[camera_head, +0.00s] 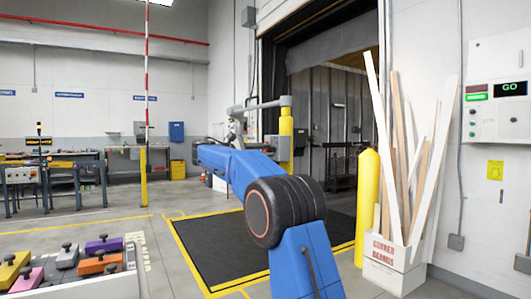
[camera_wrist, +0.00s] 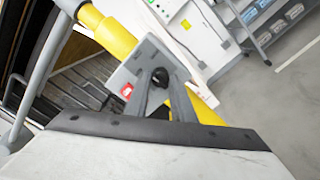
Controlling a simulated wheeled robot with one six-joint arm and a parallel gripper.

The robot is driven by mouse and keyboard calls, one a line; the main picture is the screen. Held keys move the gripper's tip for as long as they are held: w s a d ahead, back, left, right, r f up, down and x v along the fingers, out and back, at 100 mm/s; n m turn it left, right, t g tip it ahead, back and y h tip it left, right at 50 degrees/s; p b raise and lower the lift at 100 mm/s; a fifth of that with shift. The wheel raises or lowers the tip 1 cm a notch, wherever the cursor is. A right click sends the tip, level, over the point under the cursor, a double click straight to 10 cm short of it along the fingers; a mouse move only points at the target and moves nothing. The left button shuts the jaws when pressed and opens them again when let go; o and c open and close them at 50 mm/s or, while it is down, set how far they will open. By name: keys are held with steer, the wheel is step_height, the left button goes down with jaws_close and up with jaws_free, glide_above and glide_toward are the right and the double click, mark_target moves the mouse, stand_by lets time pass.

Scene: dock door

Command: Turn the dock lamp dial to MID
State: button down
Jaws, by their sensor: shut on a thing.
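In the wrist view, the dial is a small black knob (camera_wrist: 160,76) on a grey panel (camera_wrist: 130,72) with a red-and-white label near one edge. My gripper (camera_wrist: 163,83) is shut on this knob, with a grey finger on either side. The label's lettering is too small to read, and I cannot tell which setting the dial points to. In the head view, my blue arm reaches toward the grey lamp arm (camera_head: 262,105) on a yellow post (camera_head: 286,142) beside the dock door. My gripper and the dial cannot be made out there.
A yellow bollard (camera_head: 367,205) and a white box (camera_head: 396,270) of long boards stand to the right. A black dock plate (camera_head: 225,250) with yellow edging lies ahead. Open floor lies between.

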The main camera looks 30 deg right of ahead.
steer(key=c, duration=1.5)
jaws_free()
steer(key=shift+a, duration=0.15)
steer(key=a, duration=1.7)
steer(key=shift+s+a, duration=0.1)
steer(key=shift+s, duration=0.2)
steer(key=shift+s, duration=0.1)
